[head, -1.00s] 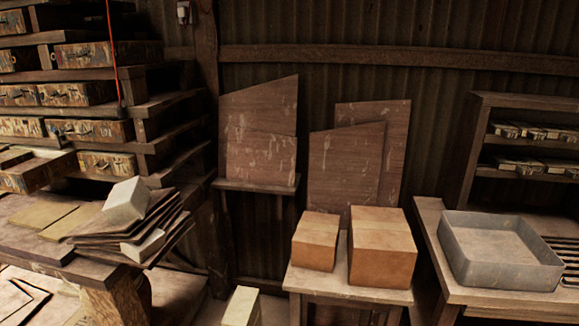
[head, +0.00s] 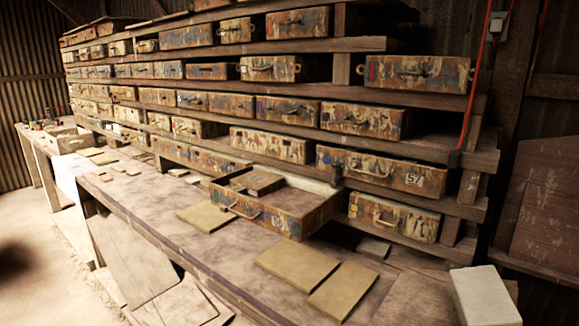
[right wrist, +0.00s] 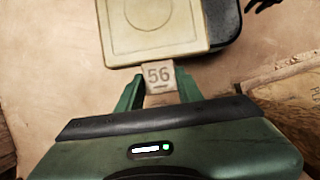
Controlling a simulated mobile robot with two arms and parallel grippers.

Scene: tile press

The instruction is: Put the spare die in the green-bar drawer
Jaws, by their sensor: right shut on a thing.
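The die (right wrist: 155,25) is a pale square plate with a raised ring, cut off by the top edge of the right wrist view. Its small tab (right wrist: 159,77) reads 56. My right gripper (right wrist: 159,86) is shut on this tab, one green finger on each side. In the head view one drawer (head: 275,222) is pulled out of the rack over the bench, with a brown block (head: 257,181) inside at its left. I cannot make out a green bar on any drawer. Neither gripper shows in the head view.
Several shut drawers fill the rack, one marked 57 (head: 385,174). Loose tan plates (head: 297,263) lie on the bench (head: 215,258) below the open drawer. A pale block (head: 484,296) stands at the lower right. A dark rounded thing (right wrist: 228,25) lies beyond the die.

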